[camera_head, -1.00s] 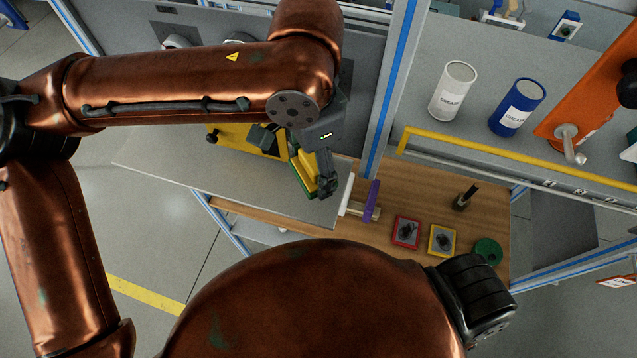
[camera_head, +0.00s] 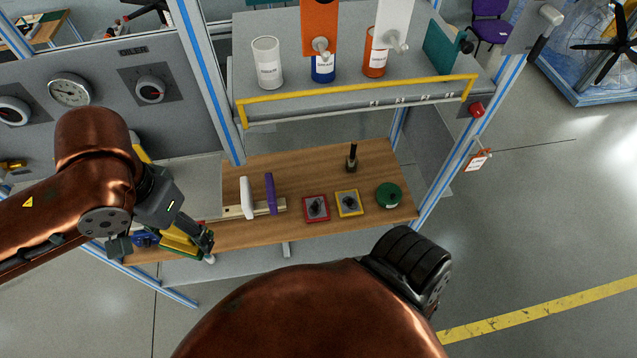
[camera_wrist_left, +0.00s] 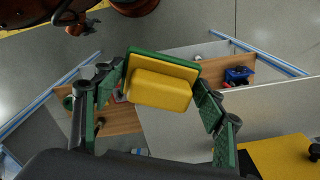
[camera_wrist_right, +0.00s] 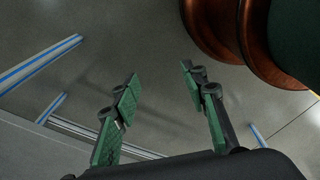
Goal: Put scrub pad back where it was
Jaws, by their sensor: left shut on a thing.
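The scrub pad is a yellow sponge with a green side. My left gripper (camera_head: 196,242) is shut on the scrub pad (camera_head: 178,242) at the left end of the wooden bench (camera_head: 330,230). The left wrist view shows the pad (camera_wrist_left: 158,88) between the fingers (camera_wrist_left: 160,100); one finger's contact is hard to judge there. In the head view the arm and fingers partly cover the pad. My right gripper (camera_wrist_right: 165,110) is open and empty in the right wrist view, over grey floor. It is hidden in the head view.
On the bench stand a white and a purple upright piece (camera_head: 270,194), a red-framed block (camera_head: 316,208), a yellow-framed block (camera_head: 348,203), a green disc (camera_head: 388,195) and a dark stamp-like tool (camera_head: 351,160). A shelf with a yellow rail (camera_head: 360,98) holds several cans. A blue object (camera_wrist_left: 238,75) lies near the pad.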

